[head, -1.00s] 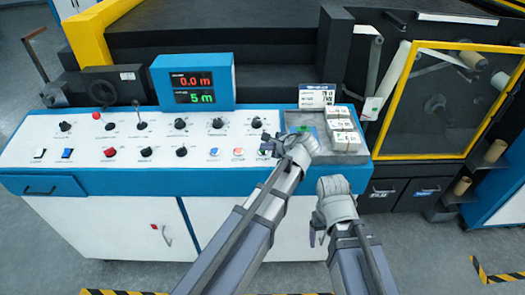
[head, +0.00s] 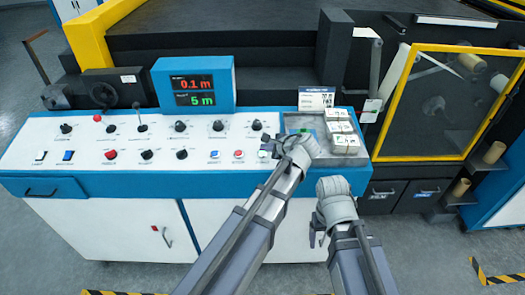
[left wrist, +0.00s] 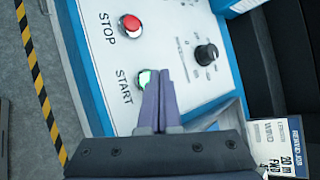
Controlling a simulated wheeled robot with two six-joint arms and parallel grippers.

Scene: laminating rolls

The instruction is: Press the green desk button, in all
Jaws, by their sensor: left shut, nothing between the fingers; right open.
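The green button (left wrist: 145,77), labelled START, shows in the left wrist view, partly covered by my left gripper (left wrist: 159,74). The closed fingertips are at the button and seem to touch it; the exact contact is hidden. In the head view the green button (head: 262,154) is a small spot at the right end of the front row, beside my left gripper (head: 268,145). My left gripper holds nothing. My right gripper (head: 317,238) hangs open and empty in front of the console's front edge.
A red STOP button (left wrist: 131,25) lies close to the green one. A black knob (left wrist: 206,54) is nearby. A grey tray (head: 290,120) with stacked white packs (head: 342,137) stands right of the buttons.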

